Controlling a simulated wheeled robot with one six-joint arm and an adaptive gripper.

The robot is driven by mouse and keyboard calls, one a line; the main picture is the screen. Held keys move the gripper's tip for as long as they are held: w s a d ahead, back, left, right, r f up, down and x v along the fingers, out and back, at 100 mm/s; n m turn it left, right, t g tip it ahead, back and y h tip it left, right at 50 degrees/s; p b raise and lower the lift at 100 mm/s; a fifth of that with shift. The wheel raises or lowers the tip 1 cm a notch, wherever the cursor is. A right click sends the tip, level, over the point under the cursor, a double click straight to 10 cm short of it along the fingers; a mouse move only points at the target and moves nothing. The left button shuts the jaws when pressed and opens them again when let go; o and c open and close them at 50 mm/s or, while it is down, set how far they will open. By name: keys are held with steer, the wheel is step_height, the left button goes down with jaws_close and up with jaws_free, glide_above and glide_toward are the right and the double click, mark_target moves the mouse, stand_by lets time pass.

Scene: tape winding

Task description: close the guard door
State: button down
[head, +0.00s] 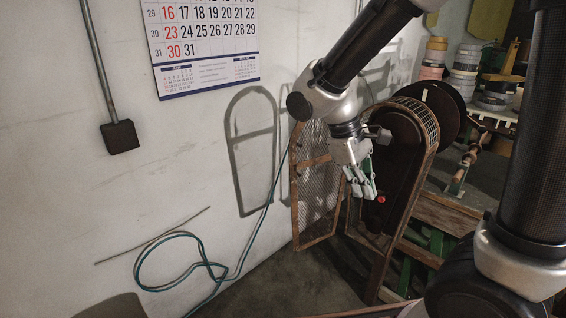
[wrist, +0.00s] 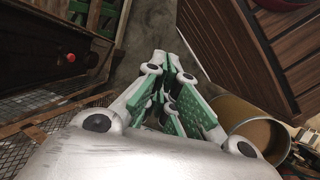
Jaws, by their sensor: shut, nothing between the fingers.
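The guard door (head: 314,205) is a mesh panel in a rust-brown frame. It stands open, swung out to the left of the dark machine housing (head: 408,150). Mesh that looks like the same door fills the lower left of the wrist view (wrist: 45,150). My gripper (head: 366,192) is shut and empty, pointing down in front of the housing, to the right of the door's mesh. Its green-padded fingers meet in the wrist view (wrist: 178,72). I cannot tell whether it touches the door. My arm hides the door's upper right part.
A red button (head: 381,199) is on the housing just right of my fingers. A teal hose (head: 190,236) hangs by the wall and lies on the floor. A wooden-sided piece (wrist: 215,40) and an open drum (wrist: 250,128) stand right of my fingers in the wrist view.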

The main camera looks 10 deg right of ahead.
steer(key=w+a+f+n+t+h, duration=0.2)
steer(key=w+a+f+t+h, duration=0.15)
steer(key=w+a+f, duration=0.35)
steer(key=w+a+f+n+t+h, duration=0.3)
steer(key=w+a+h, duration=0.2)
steer(key=a, duration=0.4)
steer(key=w+a+r+m+t, duration=0.3)
steer(key=w+a+r+t, duration=0.2)
steer(key=w+a+t, duration=0.25)
steer(key=w+d+m, duration=0.1)
steer(key=w+d, duration=0.1)
steer(key=d, duration=0.6)
steer(key=shift+w+r+g+h, duration=0.2)
steer(key=shift+w+g+h, duration=0.1)
steer(key=shift+w+h, duration=0.1)
steer(key=shift+s+d, duration=0.1)
steer(key=shift+s, duration=0.05)
